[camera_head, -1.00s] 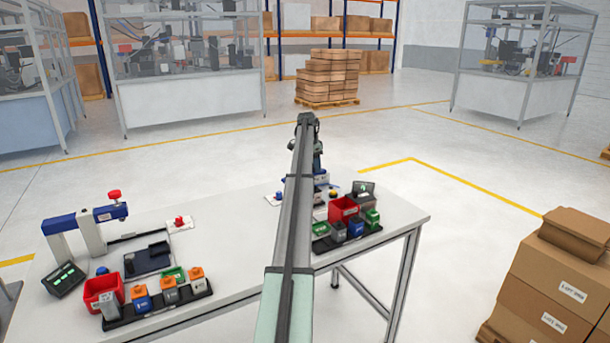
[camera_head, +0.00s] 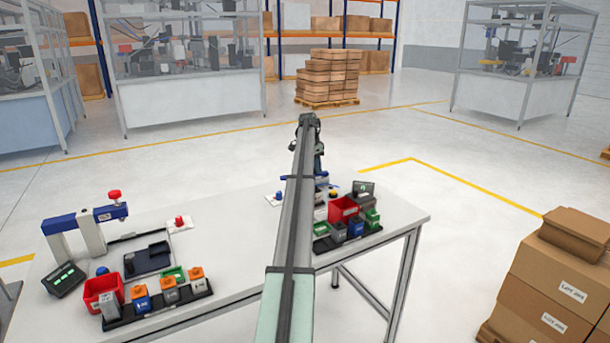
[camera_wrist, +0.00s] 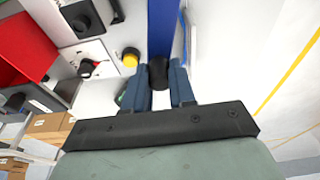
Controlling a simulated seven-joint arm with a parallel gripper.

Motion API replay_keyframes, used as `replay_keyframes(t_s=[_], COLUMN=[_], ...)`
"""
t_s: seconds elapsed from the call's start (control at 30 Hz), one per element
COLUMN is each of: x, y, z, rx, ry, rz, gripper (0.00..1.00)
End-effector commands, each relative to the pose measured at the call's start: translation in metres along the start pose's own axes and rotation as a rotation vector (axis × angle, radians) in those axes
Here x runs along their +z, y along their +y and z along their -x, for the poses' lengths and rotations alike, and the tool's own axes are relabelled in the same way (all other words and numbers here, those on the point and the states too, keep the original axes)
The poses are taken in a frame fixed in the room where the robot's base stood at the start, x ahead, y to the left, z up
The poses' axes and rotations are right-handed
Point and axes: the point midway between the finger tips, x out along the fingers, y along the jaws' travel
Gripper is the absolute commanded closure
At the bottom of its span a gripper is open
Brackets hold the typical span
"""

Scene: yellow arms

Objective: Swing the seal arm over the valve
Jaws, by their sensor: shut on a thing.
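The blue seal arm (camera_wrist: 164,28) shows as a long blue bar running up from my gripper in the wrist view. A dark round knob (camera_wrist: 158,75) at its near end sits between my two fingers. My gripper (camera_wrist: 160,84) is shut on this knob. In the head view, my gripper (camera_head: 319,164) is at the far side of the right-hand station, largely behind my own arm link. A bit of blue (camera_head: 321,181) shows below it. I cannot pick out the valve for certain; my arm and gripper hide part of that station.
A yellow button (camera_wrist: 130,57) and a black knob on a white plate (camera_wrist: 87,68) lie left of my fingers. A red bin (camera_head: 343,209) and several coloured blocks stand nearer. The left-hand station has a blue-and-white press (camera_head: 88,220).

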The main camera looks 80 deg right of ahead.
Motion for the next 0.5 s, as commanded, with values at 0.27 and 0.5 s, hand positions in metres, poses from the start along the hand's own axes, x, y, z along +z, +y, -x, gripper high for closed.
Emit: replay_keyframes(t_s=[0.27,0.5], x=[0.001,0.004], y=[0.003,0.011], z=[0.0,0.001], rx=[0.001,0.001], ry=[0.0,0.0], rz=[0.0,0.0], gripper=[0.86,0.86])
